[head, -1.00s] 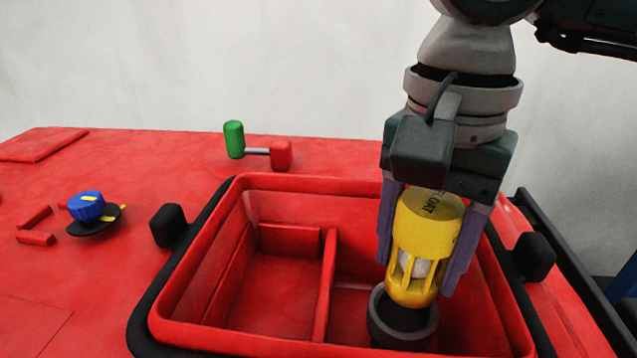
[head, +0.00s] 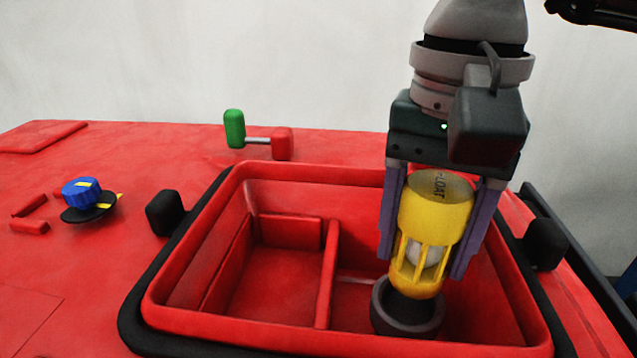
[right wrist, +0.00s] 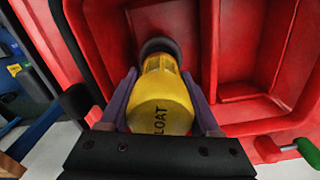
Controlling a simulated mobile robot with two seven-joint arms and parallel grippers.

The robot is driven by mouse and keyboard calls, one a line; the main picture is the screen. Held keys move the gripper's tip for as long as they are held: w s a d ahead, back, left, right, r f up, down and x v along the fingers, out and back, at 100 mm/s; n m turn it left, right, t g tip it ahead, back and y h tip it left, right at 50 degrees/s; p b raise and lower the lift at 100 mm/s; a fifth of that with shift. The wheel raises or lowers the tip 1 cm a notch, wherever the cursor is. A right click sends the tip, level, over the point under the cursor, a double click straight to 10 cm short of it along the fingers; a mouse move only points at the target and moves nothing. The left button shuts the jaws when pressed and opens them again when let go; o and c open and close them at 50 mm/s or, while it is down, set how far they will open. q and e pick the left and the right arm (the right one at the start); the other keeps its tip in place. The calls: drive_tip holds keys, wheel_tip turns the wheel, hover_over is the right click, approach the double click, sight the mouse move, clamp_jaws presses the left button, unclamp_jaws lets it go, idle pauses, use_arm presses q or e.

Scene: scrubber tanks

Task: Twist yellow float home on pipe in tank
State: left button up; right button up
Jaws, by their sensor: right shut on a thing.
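The yellow float (head: 434,215) is a caged cylinder with a white ball inside and lettering on its top. My right gripper (head: 424,268) is shut on it, with a purple finger on each side. The float stands nearly upright, its lower end at the mouth of the dark pipe (head: 382,312) in the red tank (head: 170,305). I cannot tell how deep it sits in the pipe. In the right wrist view the float (right wrist: 162,100) lies between the fingers, and the dark pipe (right wrist: 160,46) shows beyond it. My left gripper is not in view.
A red divider (head: 327,275) splits the tank floor, and the left compartment is empty. Black knobs (head: 164,212) (head: 545,238) flank the rim. A blue knob (head: 82,193) and a green-handled lever (head: 234,128) are on the red top.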

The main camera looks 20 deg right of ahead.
drive_tip(key=shift+f+n+b, duration=0.2)
drive_tip(key=shift+n+b, duration=0.4)
drive_tip(key=shift+n, duration=0.3)
drive_tip(key=shift+r+n, duration=0.2)
drive_tip(key=shift+n, duration=0.1)
drive_tip(key=shift+f+n+b, duration=0.2)
drive_tip(key=shift+n+b, duration=0.55)
drive_tip(key=shift+n, duration=0.45)
drive_tip(key=shift+r, duration=0.2)
drive_tip(key=shift+f, duration=0.15)
drive_tip(key=shift+f+b, duration=0.5)
drive_tip(key=shift+b, duration=0.25)
drive_tip(key=shift+f, duration=0.1)
